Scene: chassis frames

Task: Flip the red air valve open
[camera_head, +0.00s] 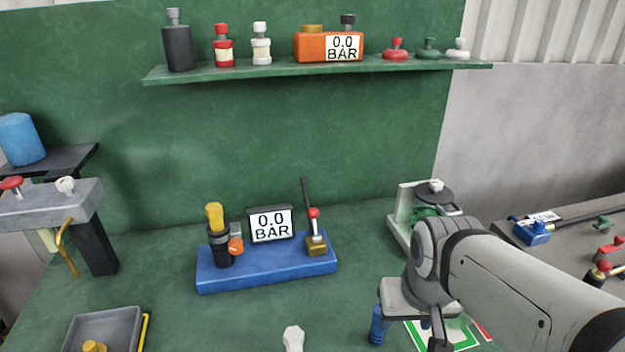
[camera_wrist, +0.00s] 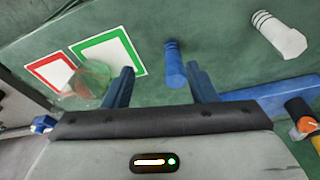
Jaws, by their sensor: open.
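Several red-topped parts could be the red air valve, and I cannot tell which is. A lever with a red ball (camera_head: 314,213) stands on a brass block on the blue base (camera_head: 285,268). On the right bench are a red handle (camera_head: 610,248) and a red knob (camera_head: 604,266). A red knob (camera_head: 11,183) sits on the grey fixture at left. My gripper (camera_wrist: 160,68) is open, its dark blue fingers spread over the green bench. A blue cylinder (camera_wrist: 174,66) shows between the fingers. My gripper touches none of the red parts; my arm hides some of the right bench.
A gauge (camera_head: 270,224) reads 0.0 BAR. A white bolt (camera_wrist: 277,36) lies on the bench, and a red-framed card (camera_wrist: 50,71) and green-framed card (camera_wrist: 107,56) lie flat. A pale stand (camera_head: 402,215) rises beside my arm. A grey tray (camera_head: 105,325) is front left.

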